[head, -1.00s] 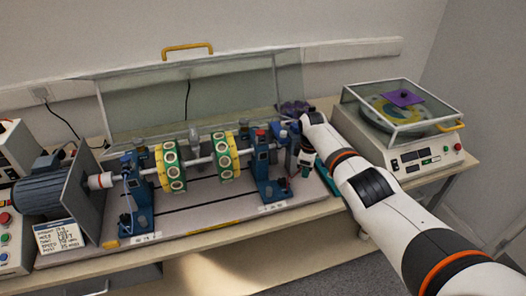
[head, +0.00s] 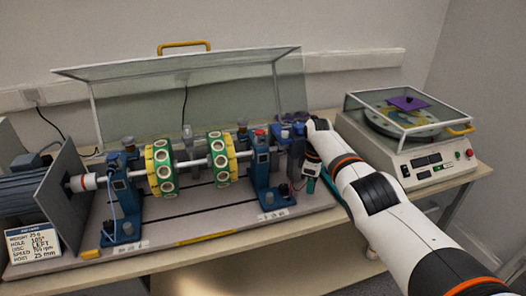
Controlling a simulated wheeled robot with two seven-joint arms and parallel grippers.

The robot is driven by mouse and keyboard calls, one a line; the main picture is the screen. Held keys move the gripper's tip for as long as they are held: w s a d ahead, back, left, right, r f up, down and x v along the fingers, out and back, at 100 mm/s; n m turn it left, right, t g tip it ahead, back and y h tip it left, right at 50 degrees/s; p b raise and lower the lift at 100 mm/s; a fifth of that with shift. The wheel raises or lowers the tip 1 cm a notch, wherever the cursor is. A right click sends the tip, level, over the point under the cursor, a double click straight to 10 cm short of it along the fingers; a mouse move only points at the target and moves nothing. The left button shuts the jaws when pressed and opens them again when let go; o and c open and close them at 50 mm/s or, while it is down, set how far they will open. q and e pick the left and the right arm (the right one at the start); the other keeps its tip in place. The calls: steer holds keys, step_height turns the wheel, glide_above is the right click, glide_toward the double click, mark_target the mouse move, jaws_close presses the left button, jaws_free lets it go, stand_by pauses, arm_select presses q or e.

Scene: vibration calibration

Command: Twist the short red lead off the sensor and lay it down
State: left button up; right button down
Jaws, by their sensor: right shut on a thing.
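My right gripper (head: 304,184) points down beside the right blue bearing pedestal (head: 263,168) and is shut. A thin piece of the short red lead (head: 297,187) shows at its fingertips, close to the pedestal's right side. The grip itself is small and partly hidden, and I cannot tell whether the lead's end is still joined to the sensor. The sensor is not clearly visible; a red cap (head: 260,132) sits on top of the pedestal. My left gripper is not in view.
Two green-and-yellow discs (head: 160,168) sit on the shaft. A clear hinged cover (head: 215,85) stands open behind the rig. A balance machine (head: 425,160) with a glass lid stands at right. A label card (head: 33,243) stands front left. The bench's front strip is mostly clear.

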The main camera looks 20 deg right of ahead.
steer(key=shift+f, duration=0.45)
steer(key=shift+f+b, duration=0.35)
steer(key=shift+b, duration=0.2)
steer(key=c, duration=1.2)
jaws_free()
steer(key=shift+r, duration=0.15)
steer(key=shift+r+p, duration=2.4)
steer(key=shift+p, duration=0.05)
